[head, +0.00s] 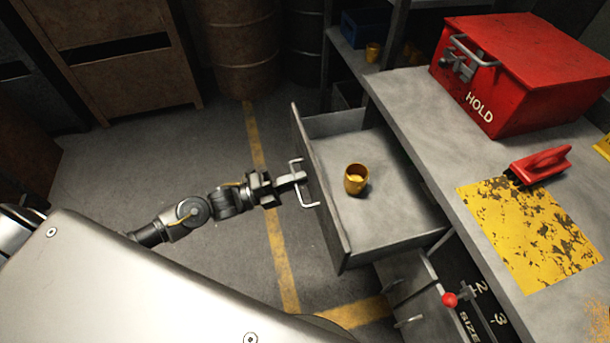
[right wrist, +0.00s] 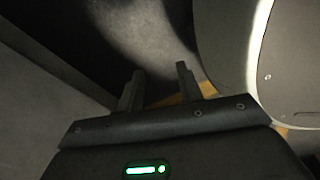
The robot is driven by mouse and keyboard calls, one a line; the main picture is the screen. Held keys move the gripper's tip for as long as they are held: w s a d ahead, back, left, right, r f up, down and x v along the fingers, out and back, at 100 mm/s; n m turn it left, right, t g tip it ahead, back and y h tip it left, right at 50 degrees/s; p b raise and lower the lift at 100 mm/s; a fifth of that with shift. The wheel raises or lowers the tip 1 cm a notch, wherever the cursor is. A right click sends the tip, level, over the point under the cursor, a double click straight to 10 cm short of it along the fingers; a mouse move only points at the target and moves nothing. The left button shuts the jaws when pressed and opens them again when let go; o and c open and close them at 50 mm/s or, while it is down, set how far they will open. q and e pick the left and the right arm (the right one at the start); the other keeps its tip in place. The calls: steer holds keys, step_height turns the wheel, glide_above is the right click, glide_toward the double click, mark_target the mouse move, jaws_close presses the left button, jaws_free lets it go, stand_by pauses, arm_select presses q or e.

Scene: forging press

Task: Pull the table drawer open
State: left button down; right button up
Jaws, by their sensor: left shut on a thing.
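The table drawer (head: 408,208) stands pulled out from under the grey table (head: 412,112) in the head view. Its front panel faces left and carries a pale bar handle (head: 309,203). A small brass-coloured cup (head: 356,180) stands upright on the drawer floor. My left gripper (head: 297,178) reaches in from the left and is shut on the drawer handle. My right gripper (right wrist: 158,88) shows in the right wrist view, with its two fingers apart and nothing seen between them. It is away from the drawer.
A red box (head: 520,75) marked HOLD, a red-handled brush (head: 541,165) and a worn yellow patch (head: 530,235) are on the table. A lever with a red knob (head: 449,299) is below the drawer. Barrels (head: 238,55) stand behind. The floor left of the drawer is clear.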

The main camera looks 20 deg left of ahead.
arm_select(q)
steer(key=shift+s+a, duration=0.25)
steer(key=shift+a, duration=0.25)
steer(key=c, duration=1.6)
jaws_free()
arm_select(e)
steer(key=shift+w+d, duration=0.1)
steer(key=shift+d, duration=0.2)
arm_select(q)
steer(key=shift+o, duration=0.2)
